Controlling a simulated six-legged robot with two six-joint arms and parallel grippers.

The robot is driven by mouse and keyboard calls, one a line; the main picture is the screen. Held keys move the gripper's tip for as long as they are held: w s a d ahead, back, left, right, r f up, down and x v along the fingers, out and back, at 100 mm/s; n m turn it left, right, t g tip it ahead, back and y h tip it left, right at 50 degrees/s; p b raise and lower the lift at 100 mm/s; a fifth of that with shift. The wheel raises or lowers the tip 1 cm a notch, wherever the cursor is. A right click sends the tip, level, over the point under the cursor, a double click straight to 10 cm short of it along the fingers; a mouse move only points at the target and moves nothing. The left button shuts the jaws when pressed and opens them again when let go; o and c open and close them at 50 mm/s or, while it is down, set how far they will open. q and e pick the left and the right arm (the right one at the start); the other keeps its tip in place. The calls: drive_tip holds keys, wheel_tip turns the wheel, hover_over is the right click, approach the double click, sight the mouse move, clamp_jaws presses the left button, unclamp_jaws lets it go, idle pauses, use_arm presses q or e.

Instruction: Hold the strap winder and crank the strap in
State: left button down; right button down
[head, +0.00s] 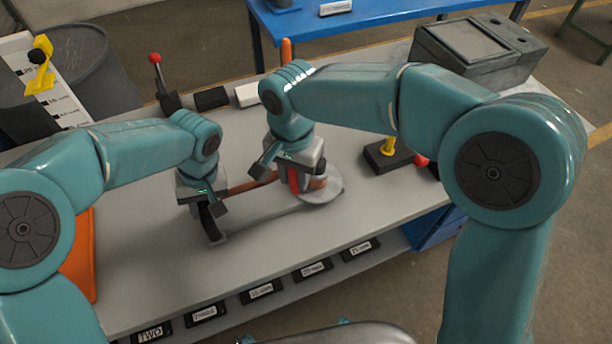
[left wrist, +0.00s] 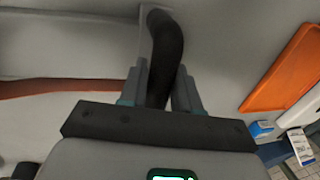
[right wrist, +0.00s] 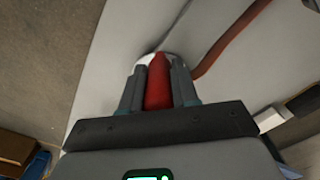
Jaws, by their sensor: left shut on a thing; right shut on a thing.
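The strap winder is a grey frame (head: 268,218) lying on the grey bench, with a black handle (left wrist: 166,52) at its left end and a pale round reel (head: 327,190) at its right end. My left gripper (head: 208,208) is shut on the black handle, which stands between its fingers in the left wrist view. My right gripper (head: 287,178) is shut on the red crank knob (right wrist: 159,84) above the reel. The red-brown strap (head: 250,184) runs between the two ends; it also shows in the right wrist view (right wrist: 232,38). My right gripper partly hides the reel and crank.
An orange panel (left wrist: 285,72) lies at the bench's left. A red-knobbed lever (head: 156,72), a black block (head: 211,98) and a white block (head: 247,94) stand at the back. A black base with a yellow post (head: 388,148) is to the right. The front bench top is clear.

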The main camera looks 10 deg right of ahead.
drive_tip(key=shift+w+a+m, duration=0.4)
drive_tip(key=shift+w+m, duration=0.05)
drive_tip(key=shift+w, duration=0.2)
drive_tip(key=shift+w+a+m, duration=0.35)
drive_tip(key=shift+w+m, duration=0.15)
drive_tip(key=shift+w, duration=0.15)
drive_tip(key=shift+w+a+m, duration=0.4)
drive_tip(key=shift+w+m, duration=0.05)
drive_tip(key=shift+w, duration=0.2)
drive_tip(key=shift+w, duration=0.1)
drive_tip(key=c, duration=0.8)
unclamp_jaws()
drive_tip(key=shift+c, duration=0.2)
drive_tip(key=shift+r, duration=0.1)
wheel_tip(320, 180, up, 12)
